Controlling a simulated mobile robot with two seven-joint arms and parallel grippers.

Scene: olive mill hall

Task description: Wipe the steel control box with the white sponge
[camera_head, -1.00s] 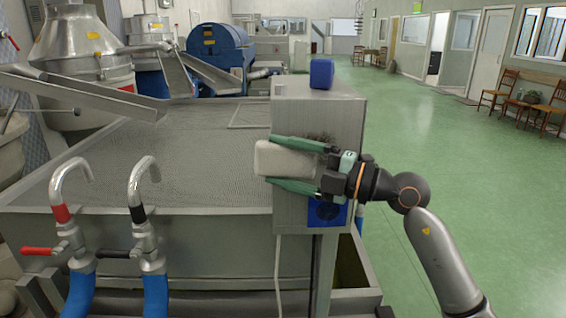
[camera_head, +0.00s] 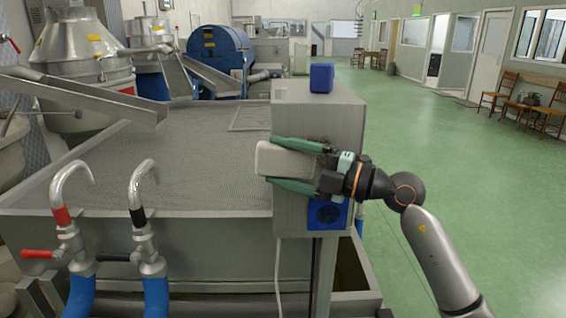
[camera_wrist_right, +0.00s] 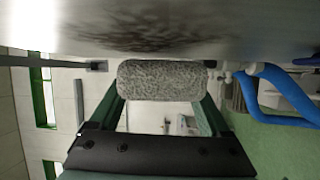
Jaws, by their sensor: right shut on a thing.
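The steel control box (camera_head: 310,106) stands upright at the right end of the steel basin, with a blue block on top and a blue panel low on its front. My right gripper (camera_head: 283,167) is shut on the white sponge (camera_head: 280,161) in front of the box face. In the right wrist view the sponge (camera_wrist_right: 162,80) sits between the green fingers, close below the box face (camera_wrist_right: 240,22), which carries a dark smudge (camera_wrist_right: 150,38). I cannot tell whether the sponge touches the face. In the head view the sponge and gripper hide part of the smudge. My left gripper is not in view.
The wide steel basin (camera_head: 190,140) fills the left and middle. Two curved taps (camera_head: 145,190) with blue hoses stand at its front. The blue block (camera_head: 321,78) sits on top of the box. Green floor (camera_head: 440,150) is clear to the right; chairs stand at the wall.

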